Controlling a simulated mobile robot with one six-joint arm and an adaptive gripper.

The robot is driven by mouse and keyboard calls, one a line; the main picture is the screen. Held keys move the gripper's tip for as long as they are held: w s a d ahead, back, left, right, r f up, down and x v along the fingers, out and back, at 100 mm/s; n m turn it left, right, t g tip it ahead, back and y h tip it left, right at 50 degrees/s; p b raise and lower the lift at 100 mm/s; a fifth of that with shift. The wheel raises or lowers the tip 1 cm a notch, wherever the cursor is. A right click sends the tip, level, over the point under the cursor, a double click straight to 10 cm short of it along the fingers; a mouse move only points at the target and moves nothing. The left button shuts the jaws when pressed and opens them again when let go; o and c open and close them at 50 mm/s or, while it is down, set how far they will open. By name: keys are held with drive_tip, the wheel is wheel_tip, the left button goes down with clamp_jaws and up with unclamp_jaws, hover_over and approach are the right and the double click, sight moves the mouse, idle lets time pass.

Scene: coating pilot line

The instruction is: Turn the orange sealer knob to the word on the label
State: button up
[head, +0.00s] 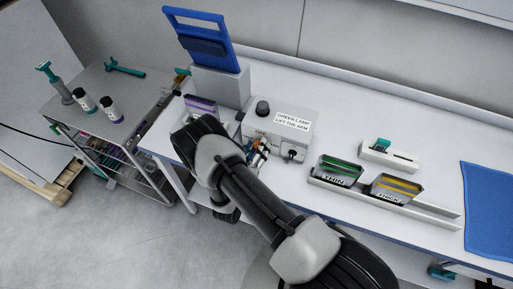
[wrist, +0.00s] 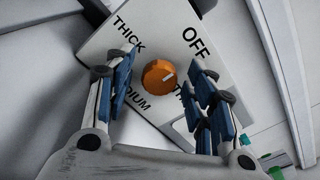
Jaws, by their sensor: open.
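The orange knob (wrist: 158,77) sits on a pale panel (wrist: 150,30) in the wrist view. Around it are the words THICK, OFF, one starting TH and one ending DIUM, the last two partly hidden by my fingers. A white mark on the knob points right, roughly between OFF and the TH word. My gripper (wrist: 163,68) is open, with a blue-padded finger on each side of the knob; I cannot tell whether either touches it. In the head view my gripper (head: 258,152) is at the front of the grey sealer box (head: 255,122), and the knob is hidden.
A label (head: 292,121) on the box reads GREEN LAMP LIFT THE ARM. A black knob (head: 263,107) stands on top. A blue raised frame (head: 203,40) and purple-striped pouch (head: 201,106) are left. THIN (head: 337,170) and THICK (head: 394,187) pouches are right.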

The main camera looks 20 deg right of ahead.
drive_tip(key=shift+c, duration=0.4)
drive_tip(key=c, duration=1)
